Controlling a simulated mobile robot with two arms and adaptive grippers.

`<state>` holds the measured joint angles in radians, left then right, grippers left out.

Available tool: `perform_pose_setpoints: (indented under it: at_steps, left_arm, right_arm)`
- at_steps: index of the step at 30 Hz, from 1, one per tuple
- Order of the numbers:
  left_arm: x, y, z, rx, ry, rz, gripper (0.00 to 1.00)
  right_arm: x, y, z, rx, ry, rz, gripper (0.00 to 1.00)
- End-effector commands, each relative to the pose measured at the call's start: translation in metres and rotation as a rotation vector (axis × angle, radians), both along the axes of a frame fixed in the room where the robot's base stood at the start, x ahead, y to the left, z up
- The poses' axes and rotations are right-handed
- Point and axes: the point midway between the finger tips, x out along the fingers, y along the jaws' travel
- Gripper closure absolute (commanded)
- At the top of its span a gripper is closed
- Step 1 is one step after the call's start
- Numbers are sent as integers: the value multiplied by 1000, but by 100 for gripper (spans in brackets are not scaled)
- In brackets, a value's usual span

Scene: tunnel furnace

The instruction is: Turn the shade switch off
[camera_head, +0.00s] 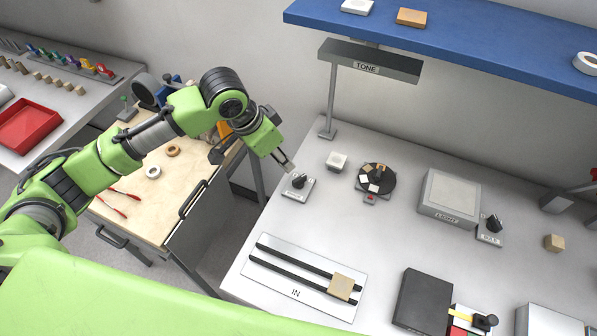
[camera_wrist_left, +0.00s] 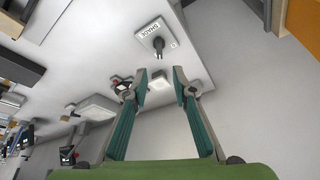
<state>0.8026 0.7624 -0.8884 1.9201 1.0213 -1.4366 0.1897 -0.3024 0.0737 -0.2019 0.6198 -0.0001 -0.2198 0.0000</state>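The shade switch is a dark rotary knob on a small light plate at the left edge of the white table in the head view (camera_head: 298,182). It also shows in the left wrist view (camera_wrist_left: 158,44), with the label SHADE on its plate. My left gripper (camera_head: 288,166) is just above and left of the knob in the head view. In the left wrist view the two fingers (camera_wrist_left: 160,75) are apart with nothing between them, and the knob lies beyond their tips. I cannot tell if they touch it. My right gripper is not in view.
A white block (camera_head: 336,161), a black round turntable (camera_head: 376,182) and a light box (camera_head: 449,194) stand right of the switch. The TONE sign (camera_head: 368,62) on its post rises behind. A wooden bench (camera_head: 150,200) is at left. The table's front left holds a railed plate (camera_head: 305,290).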

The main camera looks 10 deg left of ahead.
Motion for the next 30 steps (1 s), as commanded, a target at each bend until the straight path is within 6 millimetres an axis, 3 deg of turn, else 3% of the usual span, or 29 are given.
perform_pose_setpoints:
  at_steps: [5,15,21,30]
  left_arm:
    - [8,-10,-31,0,5,0,75]
    - [28,-26,-93,2,1,-1,75]
    - [34,-31,-111,1,-1,-3,75]
    - [35,-32,-116,2,-1,-2,75]
  right_arm:
    - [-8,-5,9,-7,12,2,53]
    - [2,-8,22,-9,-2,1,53]
    - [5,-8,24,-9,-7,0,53]
    - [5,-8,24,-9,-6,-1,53]
